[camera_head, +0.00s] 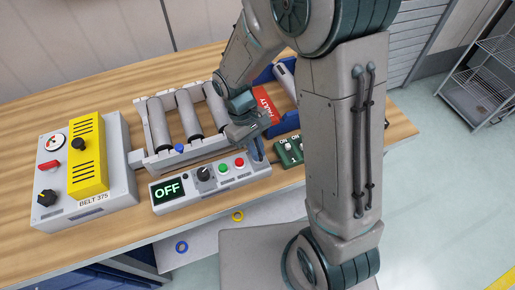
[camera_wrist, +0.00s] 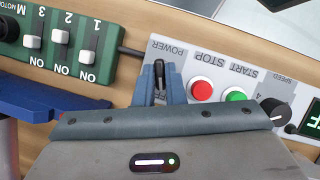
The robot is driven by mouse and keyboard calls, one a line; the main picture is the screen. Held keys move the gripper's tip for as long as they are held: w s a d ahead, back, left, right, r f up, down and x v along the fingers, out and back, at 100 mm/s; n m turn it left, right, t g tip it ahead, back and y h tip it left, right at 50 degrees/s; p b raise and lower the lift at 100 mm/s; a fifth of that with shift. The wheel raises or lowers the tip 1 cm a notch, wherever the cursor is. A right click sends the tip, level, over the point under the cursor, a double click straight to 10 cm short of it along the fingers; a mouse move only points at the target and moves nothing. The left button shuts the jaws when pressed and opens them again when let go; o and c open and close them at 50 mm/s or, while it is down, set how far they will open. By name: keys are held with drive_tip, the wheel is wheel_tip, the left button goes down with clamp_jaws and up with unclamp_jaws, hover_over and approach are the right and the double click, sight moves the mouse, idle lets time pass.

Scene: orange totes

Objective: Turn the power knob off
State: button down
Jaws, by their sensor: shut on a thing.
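The control box (camera_head: 215,180) sits near the front edge of the wooden table, its display (camera_head: 167,190) reading OFF. It carries a black speed knob (camera_head: 204,173), a green START button (camera_head: 223,168) and a red STOP button (camera_head: 239,162). The black power knob (camera_wrist: 160,84) is beside the POWER label in the wrist view. My gripper (camera_wrist: 160,72) has its two blue fingers on either side of this knob, closed on it. In the head view my gripper (camera_head: 256,149) is at the right end of the box and hides the power knob.
A green switch box (camera_head: 289,151) with ON switches stands close to the right of my gripper. A roller conveyor (camera_head: 187,119) lies behind the control box. A grey and yellow BELT 375 box (camera_head: 119,190) stands at left. A blue bin (camera_head: 290,122) with a red FAULTY card is behind.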

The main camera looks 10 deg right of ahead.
drive_tip(key=n+t+h, duration=0.1)
drive_tip(key=n, duration=0.3)
drive_tip(key=shift+a+n, duration=0.1)
drive_tip(key=shift+n, duration=0.2)
drive_tip(key=shift+r+t, duration=0.1)
drive_tip(key=shift+t, duration=0.2)
drive_tip(key=c, duration=1.5)
unclamp_jaws()
drive_tip(key=shift+s, duration=0.1)
drive_tip(key=b+v, duration=0.1)
drive_tip(key=v, duration=1.2)
drive_tip(key=shift+a+r, duration=0.25)
drive_tip(key=shift+r, duration=0.05)
drive_tip(key=shift+d, duration=0.1)
